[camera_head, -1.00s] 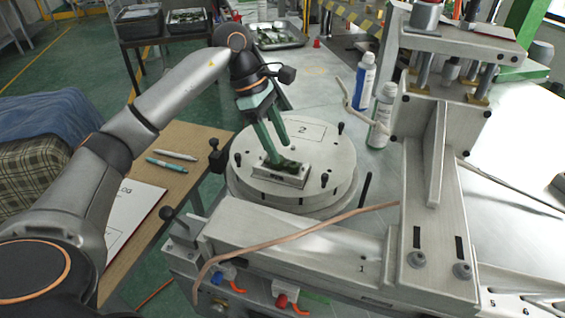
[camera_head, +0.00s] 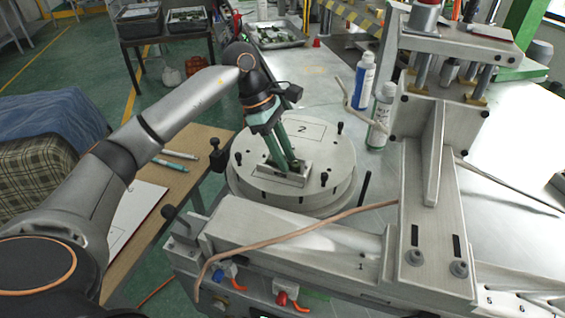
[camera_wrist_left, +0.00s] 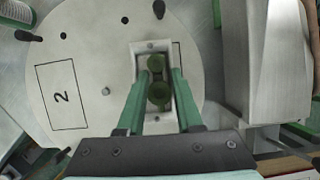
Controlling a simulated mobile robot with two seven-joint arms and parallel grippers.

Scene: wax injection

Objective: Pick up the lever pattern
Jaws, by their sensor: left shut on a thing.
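The lever pattern is a small dark green piece that shows in the left wrist view (camera_wrist_left: 158,92), lying in a pale rectangular mould block (camera_wrist_left: 150,126) on the round plate. In the head view the mould block (camera_head: 285,176) sits at the plate's front, and the fingers mostly hide the pattern. My left gripper (camera_head: 285,164) reaches down over the block. Its green fingers (camera_wrist_left: 157,80) stand on both sides of the pattern and are shut on it. My right gripper is in neither view.
The round plate (camera_head: 316,158) is marked 2 and carries several black pegs. A press frame (camera_head: 425,180) and a long beam (camera_head: 290,235) stand right and in front. Two bottles (camera_head: 381,115) stand behind. A copper-coloured hose (camera_head: 300,232) crosses the beam.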

